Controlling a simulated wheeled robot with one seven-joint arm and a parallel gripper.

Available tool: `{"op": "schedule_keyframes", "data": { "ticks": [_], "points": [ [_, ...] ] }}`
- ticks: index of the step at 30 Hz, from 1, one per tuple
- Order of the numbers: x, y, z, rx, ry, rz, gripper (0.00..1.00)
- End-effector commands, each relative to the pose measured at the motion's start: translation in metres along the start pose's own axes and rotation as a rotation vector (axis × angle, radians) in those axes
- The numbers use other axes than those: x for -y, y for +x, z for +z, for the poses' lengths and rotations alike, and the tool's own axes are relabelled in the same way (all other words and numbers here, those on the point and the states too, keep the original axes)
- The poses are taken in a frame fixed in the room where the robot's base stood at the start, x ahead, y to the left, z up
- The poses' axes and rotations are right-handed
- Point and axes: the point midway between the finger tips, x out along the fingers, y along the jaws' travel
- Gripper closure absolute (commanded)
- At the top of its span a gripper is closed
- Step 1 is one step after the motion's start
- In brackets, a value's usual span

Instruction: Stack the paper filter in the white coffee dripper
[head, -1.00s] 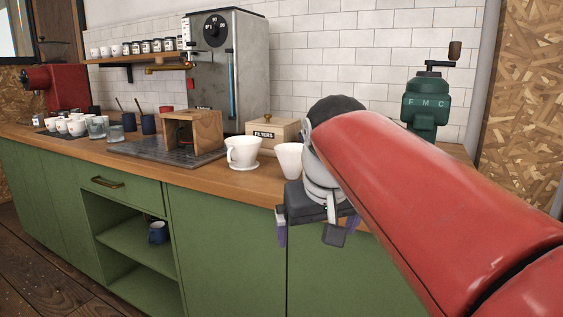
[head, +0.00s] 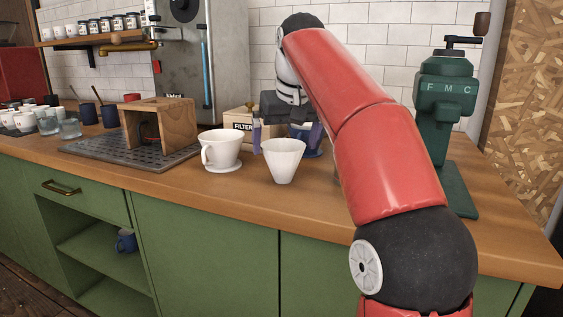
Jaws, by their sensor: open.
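The white coffee dripper (head: 221,150), with a side handle and a round base flange, stands upright on the wooden counter. The white paper filter (head: 283,163), a plain cone open at the top, stands just to its right with a small gap between them. My gripper (head: 287,139) points down with its purple-tipped fingers spread, one on each side of the filter in the picture. It appears at or just behind the filter, and I cannot tell the exact depth. It holds nothing. The filter stands in front of part of the gripper.
A wooden filter box (head: 239,119) is behind the dripper. A wooden stand (head: 161,134) on a dark drip tray (head: 95,152) is to the left. A green grinder (head: 444,125) stands right, beyond my arm. Something blue (head: 312,153) is partly hidden behind the filter. The front counter strip is clear.

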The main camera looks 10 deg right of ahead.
Motion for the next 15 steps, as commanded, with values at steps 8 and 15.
{"op": "schedule_keyframes", "data": {
  "ticks": [8,15],
  "points": [
    [0.004,0.042,0.007,0.001,0.001,0.0,0.0],
    [0.004,0.053,0.006,-0.002,0.001,0.0,0.0]
  ]
}}
